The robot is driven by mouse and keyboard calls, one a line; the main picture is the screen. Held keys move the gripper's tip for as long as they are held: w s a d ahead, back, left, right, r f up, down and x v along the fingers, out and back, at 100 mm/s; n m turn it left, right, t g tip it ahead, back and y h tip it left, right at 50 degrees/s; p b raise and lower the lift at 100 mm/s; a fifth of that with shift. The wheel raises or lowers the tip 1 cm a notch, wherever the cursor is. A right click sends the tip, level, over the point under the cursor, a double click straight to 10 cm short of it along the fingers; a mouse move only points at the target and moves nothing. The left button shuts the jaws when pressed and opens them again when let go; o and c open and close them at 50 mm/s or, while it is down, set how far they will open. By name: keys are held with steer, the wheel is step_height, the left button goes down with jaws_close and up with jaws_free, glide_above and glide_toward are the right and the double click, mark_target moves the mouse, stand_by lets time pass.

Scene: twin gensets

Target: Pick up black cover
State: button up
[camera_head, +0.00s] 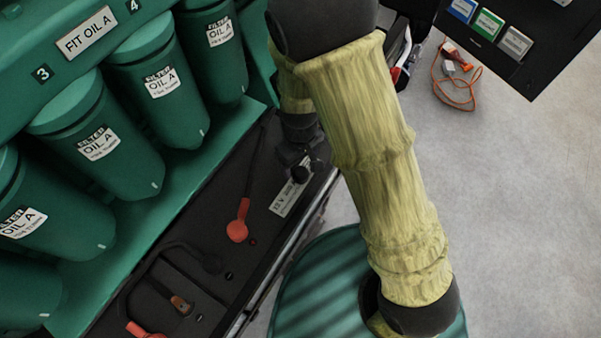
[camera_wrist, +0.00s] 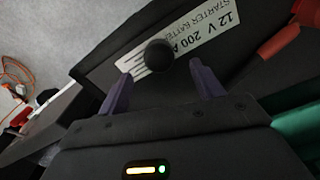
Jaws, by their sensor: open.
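The black cover (camera_wrist: 159,53) is a round dark cap standing over the white battery label in the wrist view. It lies between and just beyond the fingertips of my gripper (camera_wrist: 160,72). The two purple-grey fingers are apart, one on each side of the cap, with no clear contact. In the head view my gripper (camera_head: 294,153) is small and dark, low over the battery's far end beside the label (camera_head: 290,196).
A red cover (camera_head: 237,231) with a cable lies on the battery top (camera_head: 262,205), nearer me. Green oil filters (camera_head: 112,150) line the left side. A dark rail edges the tray on the right. An orange cable (camera_head: 455,85) lies on the open grey floor.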

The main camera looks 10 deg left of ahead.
mark_target(299, 170)
steer(key=shift+f, duration=0.15)
steer(key=f, duration=0.5)
steer(key=shift+w+a+b, duration=0.1)
steer(key=shift+w+b, duration=0.1)
steer(key=shift+b, duration=0.1)
stand_by(0.3)
steer(key=c, duration=1)
